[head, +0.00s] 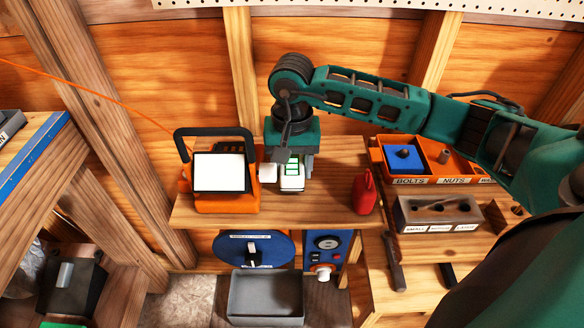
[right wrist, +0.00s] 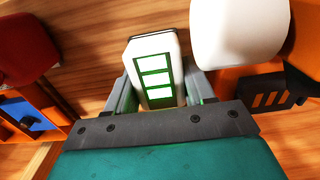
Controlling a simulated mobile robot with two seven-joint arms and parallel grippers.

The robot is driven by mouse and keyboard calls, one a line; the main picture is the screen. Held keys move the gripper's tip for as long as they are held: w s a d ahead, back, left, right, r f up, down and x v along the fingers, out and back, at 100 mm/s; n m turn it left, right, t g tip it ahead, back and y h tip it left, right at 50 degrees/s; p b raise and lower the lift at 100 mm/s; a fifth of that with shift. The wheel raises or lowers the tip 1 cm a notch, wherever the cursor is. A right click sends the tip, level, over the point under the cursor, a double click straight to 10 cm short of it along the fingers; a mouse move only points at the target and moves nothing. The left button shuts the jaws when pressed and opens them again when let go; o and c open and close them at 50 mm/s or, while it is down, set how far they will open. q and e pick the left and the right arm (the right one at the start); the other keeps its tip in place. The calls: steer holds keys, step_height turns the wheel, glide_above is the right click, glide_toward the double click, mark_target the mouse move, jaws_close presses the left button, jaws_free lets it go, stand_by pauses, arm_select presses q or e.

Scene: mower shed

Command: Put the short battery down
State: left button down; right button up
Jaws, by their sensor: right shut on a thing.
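The short battery (head: 292,184) is white with green bars on its face. My right gripper (head: 292,163) reaches down from above and is shut on it, over the wooden shelf (head: 325,208), just right of the orange work lamp. In the right wrist view the battery (right wrist: 142,48) stands between the two grey fingers (right wrist: 158,88), its barred face toward the camera. I cannot tell whether its underside touches the shelf. My left gripper is not in view.
The orange lamp (head: 213,204) with a white knob (head: 267,172) stands close at left. A red can (head: 364,192) stands at right on the shelf. Bare wood lies between battery and can. An orange sorting tray (head: 456,178) and hammer (head: 394,262) are further right; a grey bin (head: 266,318) is below.

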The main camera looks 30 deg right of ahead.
steer(key=shift+f, duration=0.55)
steer(key=shift+f, duration=0.15)
steer(key=o, duration=1.2)
steer(key=shift+c, duration=0.2)
